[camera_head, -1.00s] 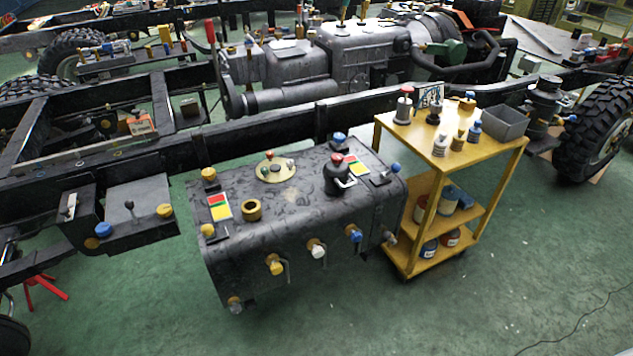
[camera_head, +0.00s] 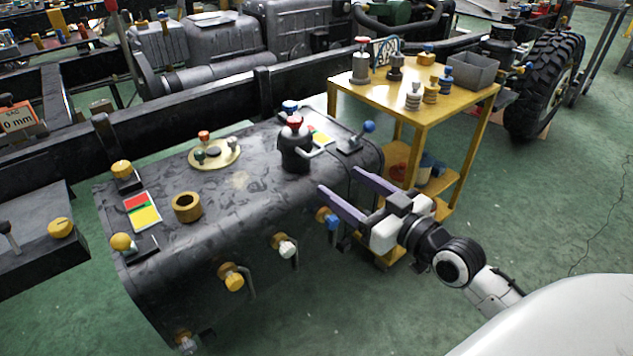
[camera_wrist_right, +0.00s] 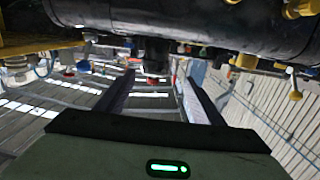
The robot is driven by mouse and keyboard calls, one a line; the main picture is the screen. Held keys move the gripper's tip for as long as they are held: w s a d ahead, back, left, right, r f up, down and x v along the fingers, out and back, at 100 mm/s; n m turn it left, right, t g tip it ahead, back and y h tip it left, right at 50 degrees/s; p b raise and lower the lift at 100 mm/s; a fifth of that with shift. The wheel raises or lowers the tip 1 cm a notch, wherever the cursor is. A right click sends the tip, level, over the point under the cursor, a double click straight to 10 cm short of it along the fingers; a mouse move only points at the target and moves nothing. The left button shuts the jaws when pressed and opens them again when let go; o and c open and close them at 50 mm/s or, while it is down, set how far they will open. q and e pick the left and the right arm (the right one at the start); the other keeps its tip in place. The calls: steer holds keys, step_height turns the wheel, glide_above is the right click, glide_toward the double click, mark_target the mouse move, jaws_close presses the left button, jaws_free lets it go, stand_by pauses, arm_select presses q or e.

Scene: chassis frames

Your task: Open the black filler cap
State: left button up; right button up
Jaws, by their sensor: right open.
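The black filler cap (camera_head: 295,152) stands upright on top of the dark tank (camera_head: 235,195), near its right end. It has a red top and a light handle at its right side. My right gripper (camera_head: 340,181) is open and empty, its two purple fingers pointing left toward the cap from the lower right, apart from it. In the right wrist view, which looks inverted, a dark cylinder that seems to be the cap (camera_wrist_right: 154,57) shows beyond and between the open fingertips (camera_wrist_right: 160,74). My left gripper is not in view.
The tank top also carries a brass ring (camera_head: 186,207), a round plate with small knobs (camera_head: 214,155) and a blue-knobbed lever (camera_head: 368,128). Valves (camera_head: 232,277) stick out of its front. A yellow cart (camera_head: 410,100) stands close at the right. Green floor is free at the lower right.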

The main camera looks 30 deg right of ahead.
mark_target(318, 155)
steer(key=shift+t, duration=0.4)
steer(key=w, duration=0.3)
steer(key=w+r+b, duration=0.1)
steer(key=w, duration=0.2)
steer(key=w+b, duration=0.1)
steer(key=w, duration=0.3)
steer(key=shift+d+r, duration=0.15)
steer(key=shift+r, duration=0.15)
steer(key=shift+w, duration=0.4)
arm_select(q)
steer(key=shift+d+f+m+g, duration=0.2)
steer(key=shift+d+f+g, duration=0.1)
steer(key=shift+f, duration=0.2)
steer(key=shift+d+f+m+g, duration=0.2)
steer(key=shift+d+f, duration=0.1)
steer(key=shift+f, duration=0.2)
